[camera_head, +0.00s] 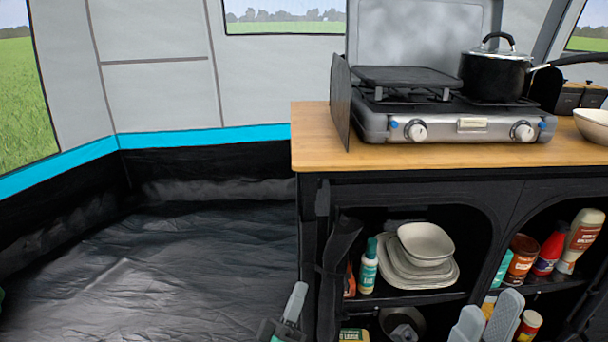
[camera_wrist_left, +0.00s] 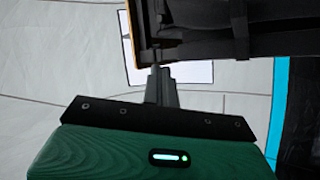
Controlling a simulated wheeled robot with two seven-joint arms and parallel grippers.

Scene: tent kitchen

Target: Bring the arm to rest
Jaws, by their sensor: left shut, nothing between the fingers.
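My left gripper (camera_head: 295,303) is at the bottom of the head view, just left of the front corner of the kitchen unit. Its fingers are together and empty. My right gripper (camera_head: 486,322) is at the bottom right of the head view, in front of the lower shelves. Its two pale fingers are apart with nothing seen between them.
Shelves hold stacked dishes (camera_head: 425,245) and several bottles. The dark floor (camera_head: 160,270) at left is clear.

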